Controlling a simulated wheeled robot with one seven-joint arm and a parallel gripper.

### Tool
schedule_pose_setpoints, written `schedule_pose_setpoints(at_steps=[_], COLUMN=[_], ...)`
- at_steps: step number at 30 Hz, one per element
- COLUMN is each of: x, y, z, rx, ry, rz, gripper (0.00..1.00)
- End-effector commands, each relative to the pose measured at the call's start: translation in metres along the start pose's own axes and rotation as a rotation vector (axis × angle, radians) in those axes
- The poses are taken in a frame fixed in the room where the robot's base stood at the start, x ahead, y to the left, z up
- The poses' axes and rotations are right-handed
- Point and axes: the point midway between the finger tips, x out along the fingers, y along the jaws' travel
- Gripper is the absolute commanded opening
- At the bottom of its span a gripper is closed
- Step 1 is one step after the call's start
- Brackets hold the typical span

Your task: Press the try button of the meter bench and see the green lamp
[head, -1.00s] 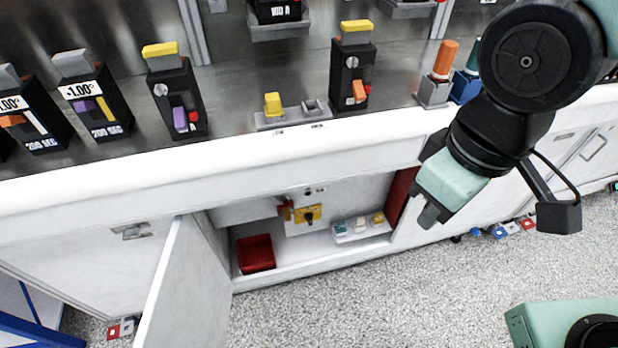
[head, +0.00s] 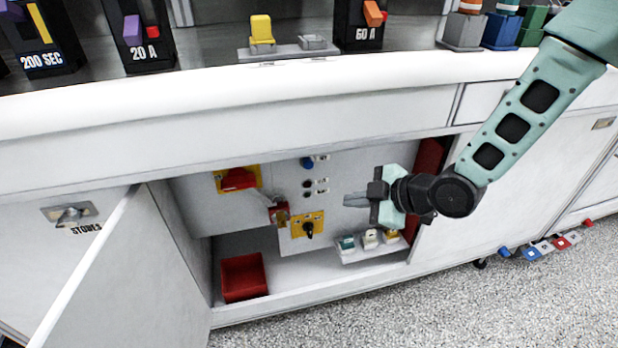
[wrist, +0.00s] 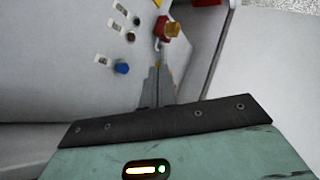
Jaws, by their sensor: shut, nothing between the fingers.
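A grey panel inside the open bench cupboard carries a blue button (head: 307,162), which also shows in the wrist view (wrist: 122,68). Below it in the head view are two small round lamps, an upper one (head: 308,184) and a lower one (head: 308,195). Both look dark, with no green glow; their labels are too small to read. My gripper (head: 347,199) is inside the cupboard opening, right of and lower than the blue button in the picture. Its fingers point left, shut and empty. In the wrist view the fingertips (wrist: 157,68) appear apart from the blue button.
Near the button are a red handle on yellow (head: 238,180), a red lock-like part (head: 279,214) and a yellow-plated rotary switch (head: 307,226). A red bin (head: 243,277) and small coloured blocks (head: 370,239) stand below. The open door (head: 110,270) is left; the worktop edge (head: 250,100) overhangs.

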Motion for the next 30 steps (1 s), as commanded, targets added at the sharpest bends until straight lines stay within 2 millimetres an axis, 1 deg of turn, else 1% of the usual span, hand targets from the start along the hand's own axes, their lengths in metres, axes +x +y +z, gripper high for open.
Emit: schedule_pose_setpoints(at_steps=[1, 3, 6, 9, 14, 24, 28, 30], x=[0.02, 0.033, 0.042, 0.044, 0.043, 0.043, 0.048, 0.052], y=[-0.01, -0.013, -0.013, -0.012, -0.01, -0.008, -0.003, 0.003], z=[0.003, -0.006, -0.016, -0.024, -0.028, -0.029, -0.029, -0.028], rx=[-0.042, -0.11, -0.175, -0.209, -0.23, -0.231, -0.231, -0.232], ry=[0.092, 0.212, 0.34, 0.417, 0.46, 0.46, 0.46, 0.46], rz=[0.03, 0.094, 0.188, 0.26, 0.31, 0.31, 0.31, 0.311], gripper=[0.0, 0.0, 0.0, 0.0, 0.0, 0.0, 0.0, 0.0])
